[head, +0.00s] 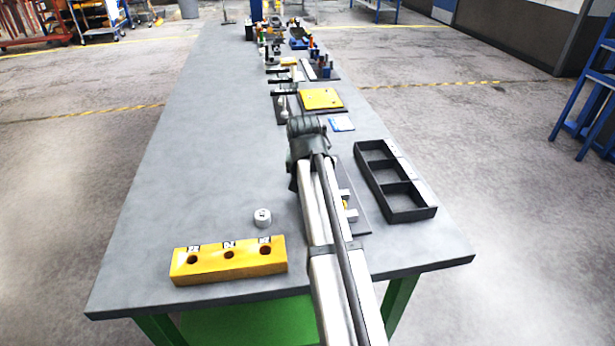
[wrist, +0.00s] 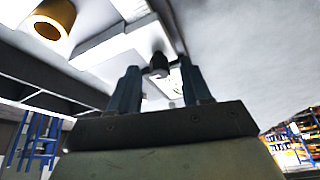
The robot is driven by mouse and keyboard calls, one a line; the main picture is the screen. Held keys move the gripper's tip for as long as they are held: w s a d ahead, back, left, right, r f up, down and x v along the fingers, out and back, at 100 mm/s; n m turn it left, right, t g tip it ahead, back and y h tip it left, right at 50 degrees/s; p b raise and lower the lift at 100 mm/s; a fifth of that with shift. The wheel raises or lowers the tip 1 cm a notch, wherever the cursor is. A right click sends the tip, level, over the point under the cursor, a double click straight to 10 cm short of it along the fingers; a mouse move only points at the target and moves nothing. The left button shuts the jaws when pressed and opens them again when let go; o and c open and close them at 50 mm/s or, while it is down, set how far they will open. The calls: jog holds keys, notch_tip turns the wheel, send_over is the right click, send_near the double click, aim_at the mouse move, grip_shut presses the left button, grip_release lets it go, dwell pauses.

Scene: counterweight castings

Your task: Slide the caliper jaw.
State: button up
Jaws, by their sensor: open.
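In the wrist view my gripper (wrist: 159,68) is open, its two dark fingers apart. Between and beyond them is a pale metal piece (wrist: 115,45) with a small dark knob (wrist: 158,64); this looks like the caliper and its jaw part. I cannot tell whether the fingers touch it. A yellow ring-shaped piece (wrist: 52,18) with a hole is at upper left.
A black divided tray (head: 408,214) stands right of the plate. A yellow block with holes (head: 228,260) and a small silver weight (head: 262,217) are at front left. A yellow plate (head: 321,98) and a blue-white card (head: 341,124) lie farther back. The table's left side is clear.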

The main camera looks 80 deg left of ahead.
jog(key=shift+r, duration=0.1)
jog(key=v, duration=1.3)
jog(key=shift+d+r, duration=0.2)
jog(key=shift+r, duration=0.05)
